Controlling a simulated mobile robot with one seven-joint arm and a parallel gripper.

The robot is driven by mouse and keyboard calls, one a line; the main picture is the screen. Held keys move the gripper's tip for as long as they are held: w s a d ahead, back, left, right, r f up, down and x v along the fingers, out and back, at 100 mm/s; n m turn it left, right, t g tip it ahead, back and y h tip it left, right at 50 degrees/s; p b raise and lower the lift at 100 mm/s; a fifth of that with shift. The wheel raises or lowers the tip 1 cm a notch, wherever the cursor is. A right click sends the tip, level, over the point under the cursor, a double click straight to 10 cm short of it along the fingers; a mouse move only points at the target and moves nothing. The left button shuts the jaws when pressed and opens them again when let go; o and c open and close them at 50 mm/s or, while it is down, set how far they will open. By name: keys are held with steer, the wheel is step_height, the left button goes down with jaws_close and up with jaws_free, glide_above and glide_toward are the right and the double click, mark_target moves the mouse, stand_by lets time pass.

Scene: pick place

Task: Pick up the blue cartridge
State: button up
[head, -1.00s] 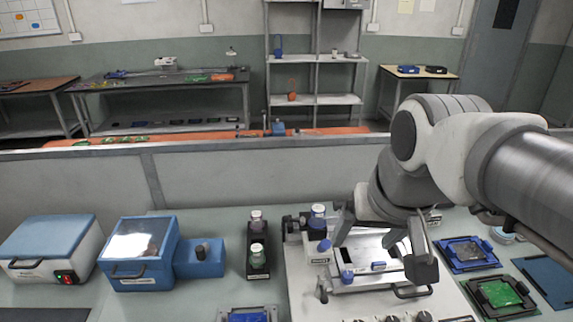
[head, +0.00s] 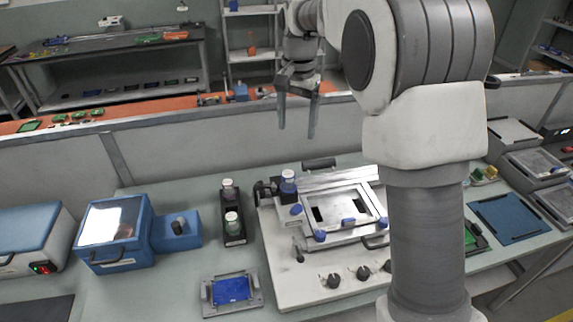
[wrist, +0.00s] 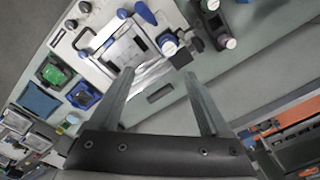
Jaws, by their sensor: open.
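A blue jar with a white top (head: 288,182), which looks like the blue cartridge, stands upright at the left back corner of the white stencil machine (head: 285,252). It also shows in the wrist view (wrist: 168,46), near the top middle and beyond my fingertips. My gripper (head: 297,130) is open and empty, with its fingers pointing down. In the head view it appears above the jar, near the partition; the wrist view shows its two fingers (wrist: 157,76) apart with nothing between them.
A dark holder with two other jars (head: 235,238) stands left of the machine. A blue box with a clear lid (head: 112,240) and a blue board in a grey fixture (head: 232,290) are on the bench. A low partition (head: 190,137) runs behind. My arm hides part of the right side.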

steer(key=w+a+f, duration=0.1)
steer(key=p, duration=0.1)
glide_toward(288, 174)
steer(key=f, duration=0.5)
steer(key=shift+d+f, duration=0.25)
steer(key=shift+w+a+f+p, duration=0.15)
steer(key=shift+f+p, duration=0.3)
steer(key=shift+f, duration=1.05)
steer(key=shift+a+f+p, duration=0.2)
steer(key=shift+f+p, duration=0.2)
steer(key=shift+f, duration=1.15)
jaws_close()
